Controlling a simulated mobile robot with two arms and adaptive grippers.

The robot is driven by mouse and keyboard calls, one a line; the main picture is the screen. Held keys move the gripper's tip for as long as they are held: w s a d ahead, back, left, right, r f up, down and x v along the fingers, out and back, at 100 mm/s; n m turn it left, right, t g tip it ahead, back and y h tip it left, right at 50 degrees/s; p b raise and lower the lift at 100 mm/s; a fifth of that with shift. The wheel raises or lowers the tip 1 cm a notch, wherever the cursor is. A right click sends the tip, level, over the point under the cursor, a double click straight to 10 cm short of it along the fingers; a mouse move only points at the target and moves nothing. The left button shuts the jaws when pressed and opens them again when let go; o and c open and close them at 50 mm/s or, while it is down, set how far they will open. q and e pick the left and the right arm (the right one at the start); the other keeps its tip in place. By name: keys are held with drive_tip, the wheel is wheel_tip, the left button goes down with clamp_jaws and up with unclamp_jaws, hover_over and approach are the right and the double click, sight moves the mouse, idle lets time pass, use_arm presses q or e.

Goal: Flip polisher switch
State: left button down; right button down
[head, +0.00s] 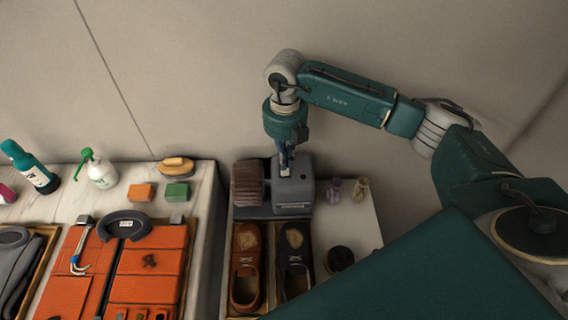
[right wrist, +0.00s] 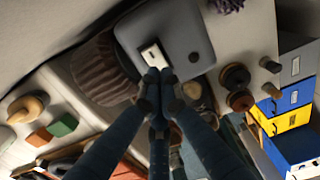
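The polisher (head: 298,197) is a grey box with a brown brush roller (head: 247,186) on its left side, standing at the back of the counter. Its switch (head: 285,172) is a small white plate with a dark part on top; it also shows in the right wrist view (right wrist: 151,52). My right gripper (head: 286,163) points down over the polisher top. In the right wrist view its fingertips (right wrist: 159,75) are together at the edge of the switch plate, with nothing seen between them. Whether they touch it I cannot tell. My left gripper is out of view.
A brush (head: 175,166), coloured blocks (head: 177,192) and spray bottles (head: 100,172) stand on the left counter. A wall rises behind.

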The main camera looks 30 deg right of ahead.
sight(285, 172)
drive_tip(key=shift+r+p, duration=1.15)
drive_tip(key=shift+r, duration=1.15)
drive_tip(key=shift+f, duration=0.1)
